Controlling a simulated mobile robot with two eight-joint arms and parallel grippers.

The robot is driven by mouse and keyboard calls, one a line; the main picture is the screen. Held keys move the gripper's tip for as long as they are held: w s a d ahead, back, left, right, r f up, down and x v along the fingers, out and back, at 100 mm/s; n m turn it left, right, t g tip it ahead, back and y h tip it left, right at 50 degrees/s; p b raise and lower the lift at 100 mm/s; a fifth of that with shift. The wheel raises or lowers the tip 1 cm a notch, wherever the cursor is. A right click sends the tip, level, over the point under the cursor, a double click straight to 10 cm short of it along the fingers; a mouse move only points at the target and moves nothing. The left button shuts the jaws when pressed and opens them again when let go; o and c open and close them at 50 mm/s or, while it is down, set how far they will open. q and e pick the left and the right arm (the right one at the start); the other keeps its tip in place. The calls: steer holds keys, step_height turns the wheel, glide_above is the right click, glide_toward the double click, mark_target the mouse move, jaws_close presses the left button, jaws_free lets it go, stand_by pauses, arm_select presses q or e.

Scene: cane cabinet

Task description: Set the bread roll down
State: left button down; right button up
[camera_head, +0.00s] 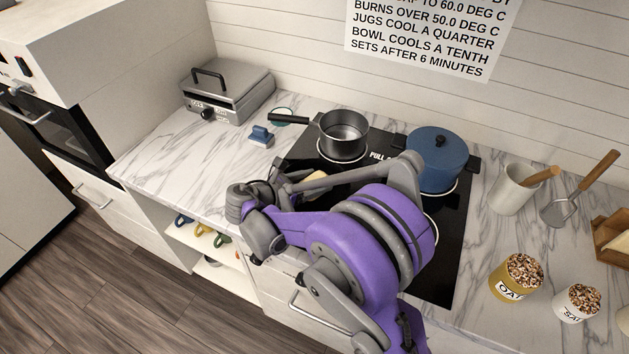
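A purple and grey arm, which I take to be my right arm, comes in from the bottom and bends left over the front of the hob. Its gripper (300,184) is at the hob's left front, largely hidden by the arm's own links, so I cannot tell whether it is open or shut. A small tan piece (316,179) shows beside the gripper; it may be the bread roll, but it is mostly covered. I cannot tell whether it is held or resting. My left gripper is not in view.
The black hob (457,225) carries a grey saucepan (343,137) and a blue lidded pot (437,160). A grey press grill (228,95) and a blue-handled item (261,136) stand left. Jars (516,280) and a utensil crock (512,190) stand right. Marble worktop (185,165) at left is clear.

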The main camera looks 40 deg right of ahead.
steer(key=shift+f, duration=0.15)
steer(key=o, duration=1.3)
steer(key=shift+r, duration=0.25)
steer(key=v, duration=1.2)
steer(key=shift+b, duration=0.3)
